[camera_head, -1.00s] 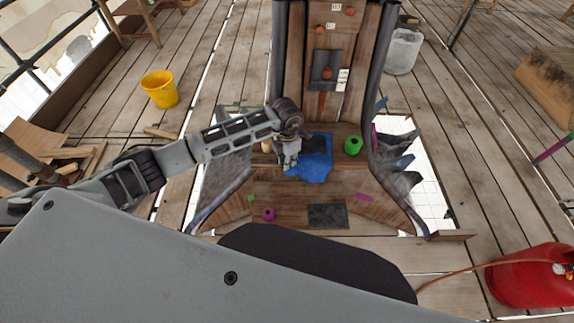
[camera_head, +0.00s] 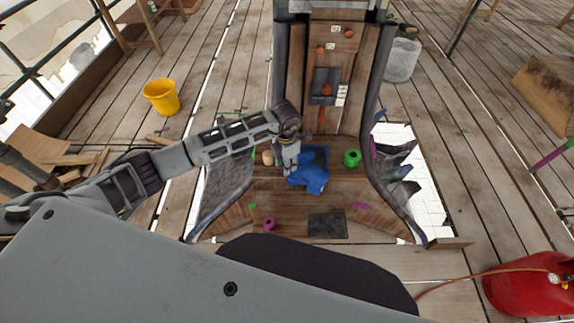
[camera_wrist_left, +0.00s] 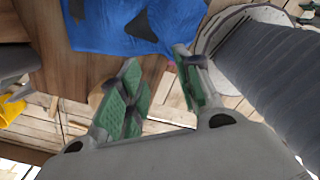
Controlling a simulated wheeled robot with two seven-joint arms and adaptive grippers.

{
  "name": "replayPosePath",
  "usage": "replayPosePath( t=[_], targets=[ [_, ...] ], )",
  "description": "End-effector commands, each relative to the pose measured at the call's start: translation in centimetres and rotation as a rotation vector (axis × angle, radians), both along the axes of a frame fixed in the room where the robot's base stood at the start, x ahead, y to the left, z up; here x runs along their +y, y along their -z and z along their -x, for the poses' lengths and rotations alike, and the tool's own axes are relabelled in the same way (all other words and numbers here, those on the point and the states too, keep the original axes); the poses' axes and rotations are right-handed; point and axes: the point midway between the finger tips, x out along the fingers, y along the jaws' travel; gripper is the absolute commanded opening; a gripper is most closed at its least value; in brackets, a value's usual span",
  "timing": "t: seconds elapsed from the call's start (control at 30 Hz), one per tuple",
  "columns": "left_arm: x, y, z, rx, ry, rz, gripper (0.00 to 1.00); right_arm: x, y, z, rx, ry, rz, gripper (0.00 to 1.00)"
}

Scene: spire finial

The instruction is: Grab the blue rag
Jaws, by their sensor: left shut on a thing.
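The blue rag (camera_head: 312,178) hangs bunched beside and below my left gripper (camera_head: 289,168), at the shelf of the wooden structure. In the left wrist view the rag (camera_wrist_left: 110,25) spreads across the top, at the tips of my left gripper's (camera_wrist_left: 162,60) green-padded fingers. The left gripper is shut on the rag; the exact pinch spot is hard to see. My right gripper is not in view.
A green round object (camera_head: 352,158) stands right of the rag and a magenta one (camera_head: 269,224) lies lower left. A dark flat plate (camera_head: 327,225) lies in front. Dark jagged sidewalls flank the shelf. A yellow bucket (camera_head: 161,97) stands at left.

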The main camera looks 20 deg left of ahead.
Motion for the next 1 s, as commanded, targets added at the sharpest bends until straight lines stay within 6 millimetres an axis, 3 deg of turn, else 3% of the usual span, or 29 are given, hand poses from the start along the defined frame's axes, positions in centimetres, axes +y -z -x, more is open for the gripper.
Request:
replayPosePath(
  t=[0.03,0.1,0.17,0.3,0.33,0.8,1.0],
  targets=[
    [-0.3,2.6,0.9,0.02,0.007,-0.003,0.28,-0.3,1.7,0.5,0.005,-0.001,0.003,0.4],
    [-0.3,2.3,1.0,0.021,0.008,-0.003,0.46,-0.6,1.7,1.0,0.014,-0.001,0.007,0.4],
    [-0.4,1.8,0.9,0.02,0.008,-0.002,0.39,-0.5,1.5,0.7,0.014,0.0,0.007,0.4],
    [-0.4,0.0,0.7,0.015,0.008,0.0,0.05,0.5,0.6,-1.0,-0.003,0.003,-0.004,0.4],
    [-0.4,-0.4,0.7,0.015,0.008,0.0,0.0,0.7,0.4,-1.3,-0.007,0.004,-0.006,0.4],
    [-0.4,-5.6,0.5,0.011,0.007,0.0,0.0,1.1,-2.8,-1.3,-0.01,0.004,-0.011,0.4],
    [-0.3,-6.5,0.6,0.013,0.007,0.0,0.0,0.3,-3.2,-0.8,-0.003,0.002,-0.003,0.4]
  ],
)
